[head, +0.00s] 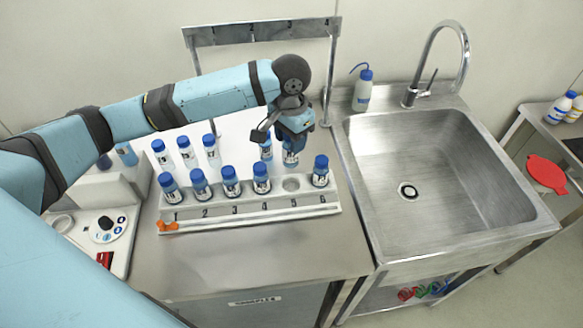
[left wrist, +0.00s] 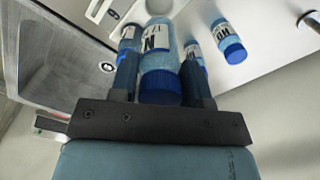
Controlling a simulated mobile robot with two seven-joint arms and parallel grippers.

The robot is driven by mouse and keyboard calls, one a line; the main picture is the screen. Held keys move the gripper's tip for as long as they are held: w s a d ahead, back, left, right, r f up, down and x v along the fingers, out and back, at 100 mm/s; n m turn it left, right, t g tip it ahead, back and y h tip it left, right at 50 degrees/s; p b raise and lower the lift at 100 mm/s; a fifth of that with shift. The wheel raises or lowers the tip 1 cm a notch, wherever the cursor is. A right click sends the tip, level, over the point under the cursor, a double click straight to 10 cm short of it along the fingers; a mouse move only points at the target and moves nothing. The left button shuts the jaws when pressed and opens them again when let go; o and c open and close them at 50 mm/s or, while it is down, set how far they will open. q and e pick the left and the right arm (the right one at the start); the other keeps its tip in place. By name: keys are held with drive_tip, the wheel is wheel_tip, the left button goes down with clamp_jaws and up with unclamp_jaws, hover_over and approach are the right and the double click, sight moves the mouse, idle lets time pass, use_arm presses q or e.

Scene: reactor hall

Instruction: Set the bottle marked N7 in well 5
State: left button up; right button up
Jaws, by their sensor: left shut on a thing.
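My left gripper (head: 291,146) points down and is shut on a blue-capped bottle (head: 290,158). The held bottle also shows in the left wrist view (left wrist: 160,62), between the two fingers; its label starts with N, and the rest is hard to read. Well 5 (head: 291,184) is an empty round hole in the white rack (head: 250,212), between bottles in wells 4 and 6. The held bottle appears just above and behind well 5 in the head view, apart from it. My right gripper is not in view.
Blue-capped bottles stand in the other wells, including well 4 (head: 261,180) and well 6 (head: 320,172). More bottles (head: 185,152) stand behind the rack. A steel sink (head: 440,165) and wash bottle (head: 363,90) are to the right. The counter front is clear.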

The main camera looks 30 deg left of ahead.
sight(291, 157)
use_arm(q)
wheel_tip(291, 157, down, 6)
drive_tip(key=shift+f, duration=2.25)
drive_tip(key=shift+d+f+p, duration=0.1)
drive_tip(key=shift+p, duration=0.3)
drive_tip(key=o, duration=1)
drive_tip(key=shift+c, duration=0.2)
wheel_tip(291, 157, up, 12)
drive_tip(key=shift+r+b, duration=0.15)
drive_tip(key=shift+b, duration=0.5)
